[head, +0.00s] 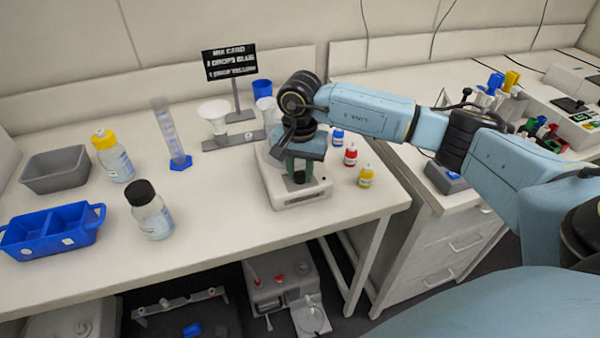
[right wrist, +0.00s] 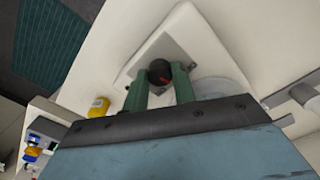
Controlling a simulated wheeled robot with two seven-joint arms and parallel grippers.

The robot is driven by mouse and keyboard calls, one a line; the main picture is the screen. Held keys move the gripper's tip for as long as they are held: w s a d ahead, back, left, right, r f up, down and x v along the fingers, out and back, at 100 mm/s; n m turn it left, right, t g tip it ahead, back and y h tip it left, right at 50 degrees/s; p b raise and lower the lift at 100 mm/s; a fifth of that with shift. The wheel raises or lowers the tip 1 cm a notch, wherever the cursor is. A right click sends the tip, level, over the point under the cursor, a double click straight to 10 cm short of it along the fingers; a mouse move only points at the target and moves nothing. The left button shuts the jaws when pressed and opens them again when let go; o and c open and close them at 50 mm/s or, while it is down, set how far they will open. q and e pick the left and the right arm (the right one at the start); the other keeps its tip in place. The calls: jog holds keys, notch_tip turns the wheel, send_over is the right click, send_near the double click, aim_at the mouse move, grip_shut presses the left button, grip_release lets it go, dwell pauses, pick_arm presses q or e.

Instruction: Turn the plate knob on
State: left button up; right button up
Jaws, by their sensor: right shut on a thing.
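The white hot-plate device (head: 300,191) stands near the right front of the bench. Its dark round knob (right wrist: 160,72) with a red mark shows in the right wrist view, on the device's front part. My right gripper (head: 297,173) reaches down over the device in the head view. In the right wrist view its two green fingers (right wrist: 159,85) sit on either side of the knob and are shut on it. The plate top is mostly hidden behind my gripper in the head view. My left gripper is not in view.
Blue, red (head: 351,155) and yellow (head: 366,176) dropper bottles stand just right of the device. A black-capped bottle (head: 150,211), a graduated cylinder (head: 171,135) and a blue two-part tray (head: 50,233) are to the left. A black sign (head: 230,63) stands behind. Bench between is clear.

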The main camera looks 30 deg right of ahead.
aim_at(300, 174)
jog(key=m+b, duration=0.1)
jog(key=m, duration=0.4)
jog(key=shift+m, duration=0.3)
jog(key=m, duration=0.5)
jog(key=shift+r+m+b, duration=0.1)
jog(key=shift+m+b, duration=0.2)
jog(key=shift+b, duration=0.1)
jog(key=o, duration=1)
notch_tip(300, 174, up, 13)
jog(key=shift+r, duration=0.15)
